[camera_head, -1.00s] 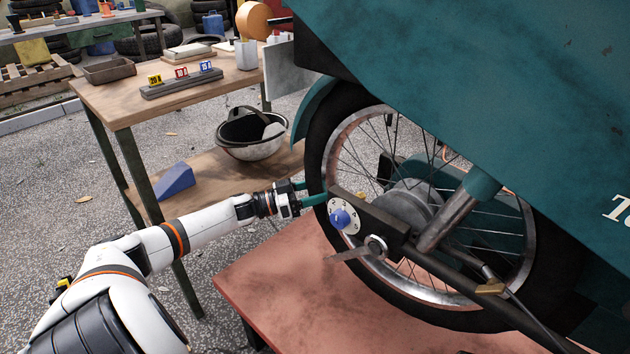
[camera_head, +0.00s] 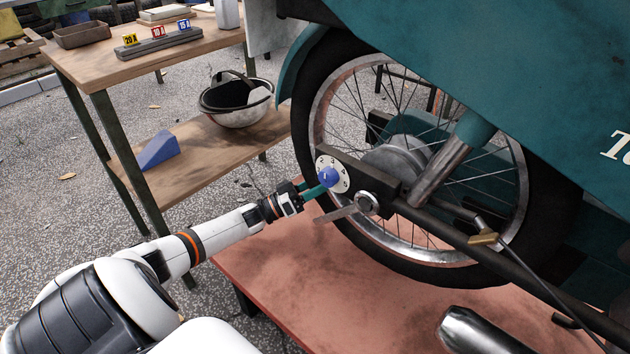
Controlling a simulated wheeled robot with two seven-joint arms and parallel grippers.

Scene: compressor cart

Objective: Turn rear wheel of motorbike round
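The motorbike's rear wheel (camera_head: 306,140) has a black tyre, a worn metal rim and wire spokes. It stands upright under a teal body, with the hub behind a dark bar. My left gripper (camera_head: 315,190) reaches in from the left with teal fingers at the tyre's left side. One finger lies in front of the tyre, close to the blue knob on the numbered white dial (camera_head: 321,165). The other finger's tip is hidden, so I cannot tell whether they press on the tyre. My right gripper is not in view.
A metal lever (camera_head: 338,213) sticks out below the dial. The red platform (camera_head: 270,265) lies under the wheel, with a shiny metal cylinder (camera_head: 475,332) at the front. A wooden bench (camera_head: 95,70) at the left holds a tray; its lower shelf holds a helmet (camera_head: 238,105) and blue wedge (camera_head: 158,149).

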